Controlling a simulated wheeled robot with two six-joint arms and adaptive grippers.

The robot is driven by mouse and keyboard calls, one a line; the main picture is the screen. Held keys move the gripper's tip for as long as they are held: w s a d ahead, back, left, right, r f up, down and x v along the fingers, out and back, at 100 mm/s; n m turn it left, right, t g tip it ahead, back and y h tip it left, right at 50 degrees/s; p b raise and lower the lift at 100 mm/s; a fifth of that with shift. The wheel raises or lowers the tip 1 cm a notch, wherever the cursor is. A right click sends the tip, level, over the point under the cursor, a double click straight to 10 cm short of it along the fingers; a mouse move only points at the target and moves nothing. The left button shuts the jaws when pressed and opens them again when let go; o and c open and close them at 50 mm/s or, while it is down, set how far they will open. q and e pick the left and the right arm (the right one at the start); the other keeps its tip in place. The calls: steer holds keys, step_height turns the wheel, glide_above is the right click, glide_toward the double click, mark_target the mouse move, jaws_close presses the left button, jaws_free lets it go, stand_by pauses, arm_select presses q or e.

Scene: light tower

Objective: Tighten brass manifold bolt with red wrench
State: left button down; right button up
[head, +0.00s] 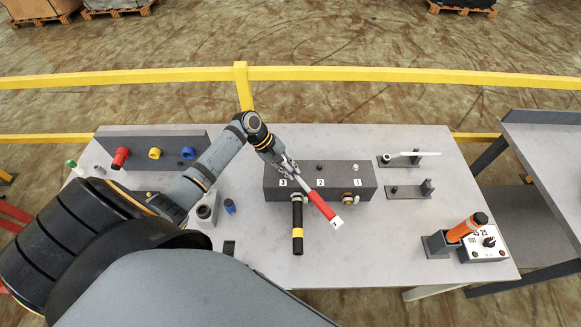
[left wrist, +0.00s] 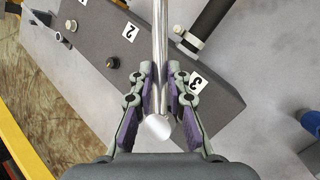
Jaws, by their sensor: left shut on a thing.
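My left gripper (head: 285,168) is shut on the silver shaft of the red wrench, above the 3 end of the grey manifold block (head: 271,192). The wrench's red handle (head: 320,206) slants down to the right across the block's front and ends in a white, marked tip. In the left wrist view the gripper (left wrist: 158,100) grips the silver shaft (left wrist: 161,45), whose round end shows between the fingers. My right gripper is not in view.
A black handle with a yellow band (head: 298,228) sticks out from the block below label 3. A rack with red, yellow and blue parts (head: 188,141) stands at left. Grey holders (head: 408,192) and a control box (head: 483,255) with an orange tool (head: 462,231) stand at right.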

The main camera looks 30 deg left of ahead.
arm_select(q)
steer(key=shift+w+r, duration=0.1)
steer(key=shift+r, duration=2.65)
steer(key=d+b, duration=0.1)
steer(key=b, duration=0.1)
steer(key=d+r+b, duration=0.1)
steer(key=b, duration=0.1)
steer(key=s+d+b, duration=0.1)
steer(key=b, duration=0.2)
steer(key=shift+d+r, duration=0.15)
steer(key=shift+d, duration=0.15)
steer(key=s+d+r+m+b, duration=0.1)
steer(key=s+d+r+b, duration=0.2)
steer(key=s+d+b, duration=0.2)
steer(key=shift+s+g+b, duration=0.3)
steer(key=shift+s+b, duration=0.25)
steer(key=shift+s, duration=0.2)
